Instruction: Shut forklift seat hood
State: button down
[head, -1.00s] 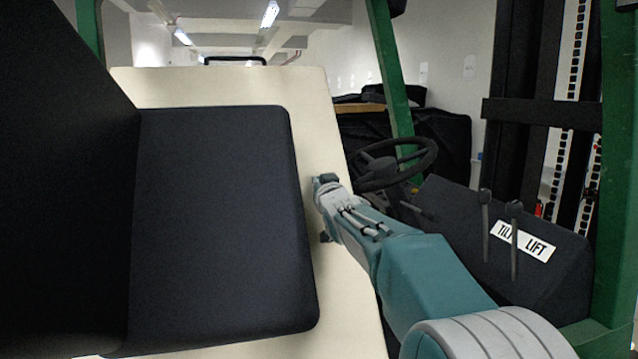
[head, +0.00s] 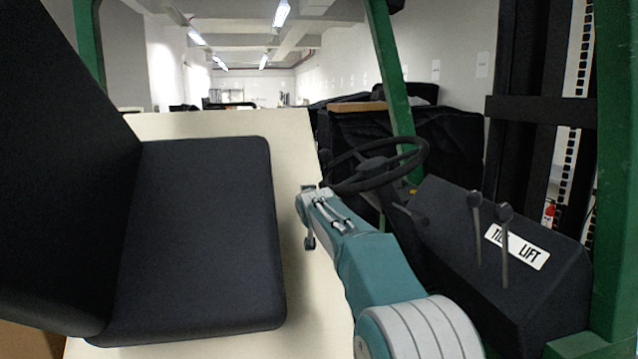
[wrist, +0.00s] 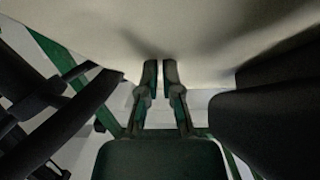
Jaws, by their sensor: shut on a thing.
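The forklift seat hood (head: 300,275) is a cream panel that carries the black seat (head: 195,230). It is tilted in the head view, and in the wrist view its cream surface (wrist: 215,35) fills the top. My gripper (head: 306,215) is at the hood's right edge, beside the seat cushion. In the wrist view my gripper's two dark fingers (wrist: 160,74) are close together against the cream panel, shut on the hood's edge. The exact grip is hard to make out, and the fingertips are mostly hidden in the head view.
A black steering wheel (head: 376,166) stands just beyond my gripper. Right of it is a dark console (head: 455,225) with two levers and a TILT LIFT label. Green frame posts (head: 389,75) and the dark mast (head: 520,60) stand around. Covered carts (head: 420,135) are behind.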

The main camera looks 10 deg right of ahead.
jog(key=w+a+f+g, duration=0.1)
jog(key=w+f, duration=0.4)
jog(key=f, duration=0.5)
jog(key=w+f+g, duration=0.2)
jog(key=w+f, duration=0.4)
jog(key=f, duration=0.4)
jog(key=shift+w+a+g, duration=0.3)
jog(key=shift+a, duration=0.15)
jog(key=shift+r, duration=0.1)
